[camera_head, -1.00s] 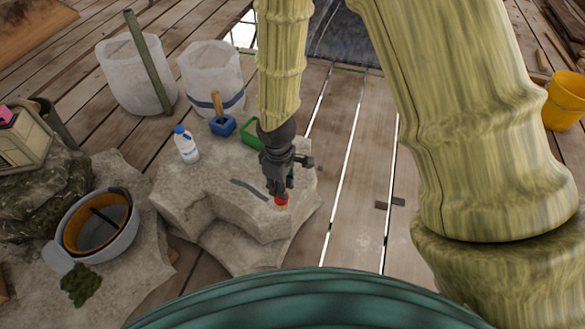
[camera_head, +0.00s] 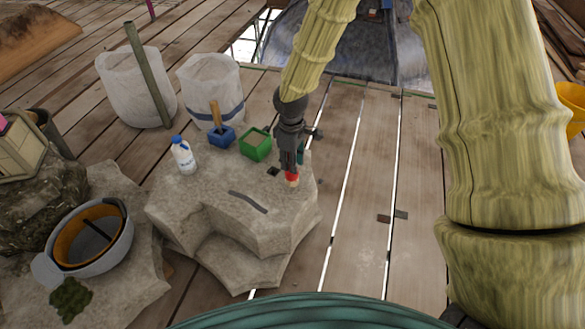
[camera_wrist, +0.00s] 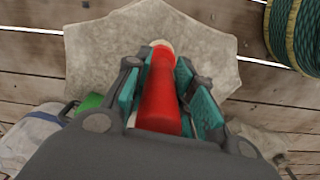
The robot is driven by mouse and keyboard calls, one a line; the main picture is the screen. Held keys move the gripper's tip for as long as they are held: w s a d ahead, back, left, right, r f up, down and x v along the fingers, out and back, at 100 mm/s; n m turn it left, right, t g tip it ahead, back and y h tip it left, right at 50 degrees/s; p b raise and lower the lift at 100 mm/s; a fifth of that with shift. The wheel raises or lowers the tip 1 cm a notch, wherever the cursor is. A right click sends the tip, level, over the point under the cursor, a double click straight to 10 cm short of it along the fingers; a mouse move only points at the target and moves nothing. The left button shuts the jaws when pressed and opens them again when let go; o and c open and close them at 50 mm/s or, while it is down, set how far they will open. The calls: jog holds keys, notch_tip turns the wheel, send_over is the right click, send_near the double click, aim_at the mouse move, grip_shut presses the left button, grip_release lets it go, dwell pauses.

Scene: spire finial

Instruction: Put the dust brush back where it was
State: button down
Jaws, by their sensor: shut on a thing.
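My gripper (camera_head: 290,160) is shut on a red thing with a pale tip, which I take for the dust brush (camera_head: 291,178). In the wrist view the red brush (camera_wrist: 160,95) lies between the teal finger pads, its pale end pointing away from the wrist. In the head view it hangs tip down over the right part of the pale stone block (camera_head: 225,225); I cannot tell whether it touches the stone. An open green box (camera_head: 256,144) stands at the block's back, left of my gripper. Beside it, a blue box (camera_head: 221,136) holds a wooden-handled tool.
A white bottle with a blue cap (camera_head: 183,155) stands on the block's left. A dark curved strip (camera_head: 248,201) and a small dark square (camera_head: 273,171) lie on top. A grey bucket (camera_head: 92,243) is at left. White sacks (camera_head: 137,85) stand behind on the planks.

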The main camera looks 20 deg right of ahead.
notch_tip(320, 180, down, 3)
jog(key=shift+f+b, duration=0.1)
jog(key=shift+b, duration=0.5)
jog(key=c, duration=1.2)
grip_release()
notch_tip(320, 180, up, 12)
jog(key=p, duration=0.4)
jog(key=shift+s+a+p, duration=0.1)
jog(key=shift+p, duration=0.25)
